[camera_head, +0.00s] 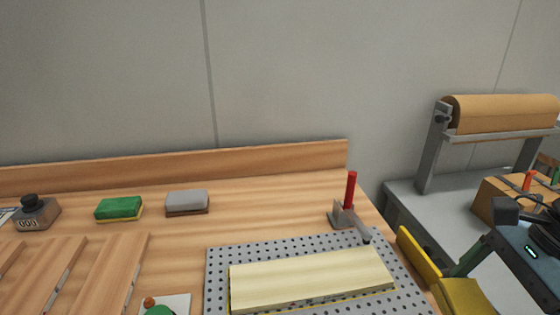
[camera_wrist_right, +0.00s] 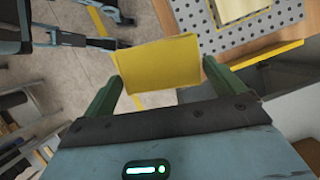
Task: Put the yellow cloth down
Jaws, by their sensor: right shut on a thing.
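The yellow cloth (camera_wrist_right: 160,66) spans the space between the two green fingers of my right gripper (camera_wrist_right: 162,78) in the right wrist view. The gripper is shut on it and holds it off to the side of the workbench, above the floor. In the head view the cloth (camera_head: 462,297) shows at the lower right, beside the bench's right edge, with my right gripper (camera_head: 470,262) just behind it. The cloth's lower part is cut off by the frame there. My left gripper is not in view.
The wooden workbench (camera_head: 270,203) carries a perforated grey plate (camera_head: 222,268) with a pale board (camera_head: 310,278), a red-handled clamp (camera_head: 350,190), a green sponge (camera_head: 119,209) and a grey block (camera_head: 187,202). A yellow strip (camera_head: 419,254) is at the bench's right edge. Bare wood lies behind the plate.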

